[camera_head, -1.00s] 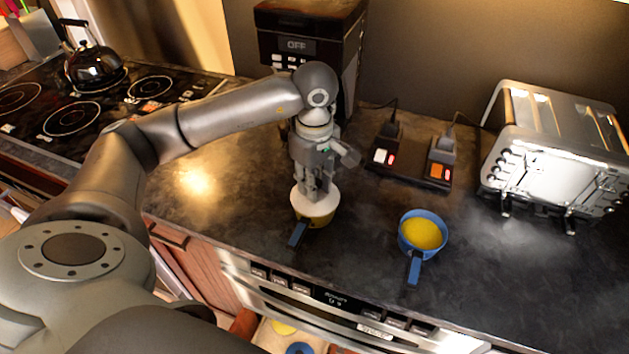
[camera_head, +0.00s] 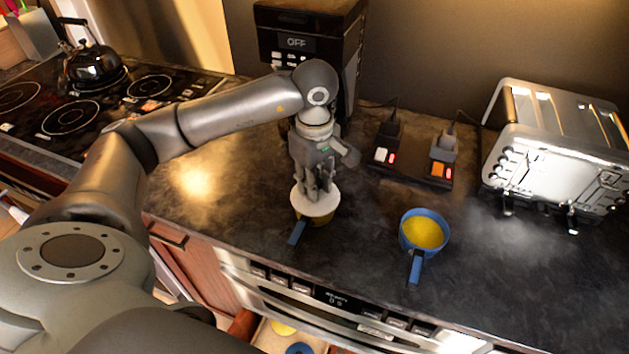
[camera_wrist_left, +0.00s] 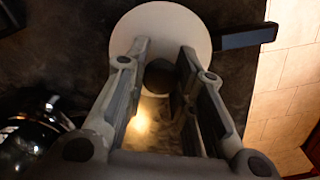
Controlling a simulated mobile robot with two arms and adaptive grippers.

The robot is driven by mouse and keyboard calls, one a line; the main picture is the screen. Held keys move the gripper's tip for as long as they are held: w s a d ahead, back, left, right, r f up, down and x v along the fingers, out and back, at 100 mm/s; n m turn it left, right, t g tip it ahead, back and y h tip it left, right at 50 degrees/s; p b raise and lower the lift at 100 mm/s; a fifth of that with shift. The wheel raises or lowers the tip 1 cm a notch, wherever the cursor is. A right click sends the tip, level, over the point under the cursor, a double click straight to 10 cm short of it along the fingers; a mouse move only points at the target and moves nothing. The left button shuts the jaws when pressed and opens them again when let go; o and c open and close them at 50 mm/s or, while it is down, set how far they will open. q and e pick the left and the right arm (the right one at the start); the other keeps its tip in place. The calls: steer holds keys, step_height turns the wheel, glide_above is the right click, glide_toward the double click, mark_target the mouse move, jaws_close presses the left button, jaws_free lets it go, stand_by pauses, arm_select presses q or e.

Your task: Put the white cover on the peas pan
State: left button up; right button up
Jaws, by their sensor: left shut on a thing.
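The white cover (camera_head: 300,202) is a round disc lying over a pan (camera_head: 296,233) near the counter's front edge in the head view. This pan has a blue handle and a yellowish side showing under the cover. Its contents are hidden, so I cannot tell what is in it. My left gripper (camera_head: 317,190) points down and is shut on the cover from above. In the left wrist view, the cover (camera_wrist_left: 133,32) shows beyond the fingers, with the pan handle (camera_wrist_left: 245,37) sticking out to the right. I cannot tell whether the cover is fully seated. My right gripper is not in view.
A blue pan (camera_head: 424,232) with yellow contents stands uncovered to the right. A toaster oven (camera_head: 555,150), a power strip (camera_head: 410,168) and a dark appliance (camera_head: 310,45) stand behind. A kettle (camera_head: 92,65) is on the stove at left. An open drawer (camera_head: 270,335) lies below.

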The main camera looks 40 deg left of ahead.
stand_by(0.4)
arm_select(q)
steer(key=o, duration=0.9)
steer(key=shift+o, duration=0.2)
steer(key=o, duration=0.5)
steer(key=shift+c, duration=0.2)
steer(key=shift+r, duration=0.1)
steer(key=shift+r+p, duration=1.8)
steer(key=shift+r, duration=1.6)
